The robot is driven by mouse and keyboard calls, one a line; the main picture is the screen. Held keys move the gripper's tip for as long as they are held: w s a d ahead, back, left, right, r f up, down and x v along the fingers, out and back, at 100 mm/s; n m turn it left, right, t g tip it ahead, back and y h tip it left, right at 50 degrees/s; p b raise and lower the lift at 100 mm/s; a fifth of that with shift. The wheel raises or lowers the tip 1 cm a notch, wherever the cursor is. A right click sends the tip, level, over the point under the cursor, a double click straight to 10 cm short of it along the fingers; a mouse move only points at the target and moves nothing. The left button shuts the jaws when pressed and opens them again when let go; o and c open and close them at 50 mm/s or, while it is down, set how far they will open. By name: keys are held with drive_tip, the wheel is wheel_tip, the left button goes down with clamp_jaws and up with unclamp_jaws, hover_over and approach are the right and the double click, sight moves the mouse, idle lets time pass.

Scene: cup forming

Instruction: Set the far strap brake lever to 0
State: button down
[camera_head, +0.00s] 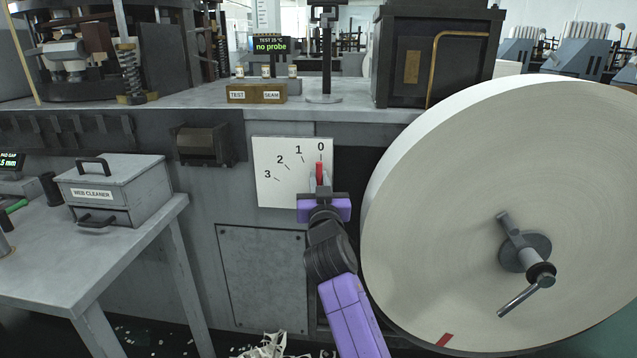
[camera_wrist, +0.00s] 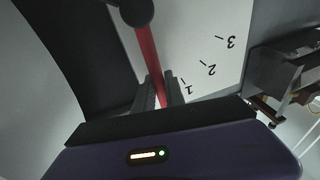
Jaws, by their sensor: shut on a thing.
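The strap brake lever (camera_head: 319,172) is red and stands about upright in front of a white dial plate (camera_head: 275,185) marked 0 to 3. Its tip points at or very near the 0 mark. In the wrist view the red lever (camera_wrist: 150,58) runs from a dark round knob or pivot at the top down between my fingers. My gripper (camera_head: 320,188) is shut on the lever, and its fingers show in the wrist view (camera_wrist: 158,92). The dial's 0 is hidden in the wrist view. No second lever shows.
A large white paper roll (camera_head: 440,210) with a crank handle (camera_head: 527,280) stands close to the right of my arm. A grey table (camera_head: 130,240) with a web cleaner box (camera_head: 115,190) is at the left. A machine ledge (camera_head: 365,114) runs above the dial.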

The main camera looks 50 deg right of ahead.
drive_tip(key=shift+f, duration=0.1)
drive_tip(key=c, duration=1.4)
unclamp_jaws()
drive_tip(key=shift+s, duration=0.1)
drive_tip(key=v, duration=0.7)
drive_tip(key=shift+s+a+p, duration=0.2)
drive_tip(key=shift+s+p, duration=0.1)
drive_tip(key=shift+p, duration=0.1)
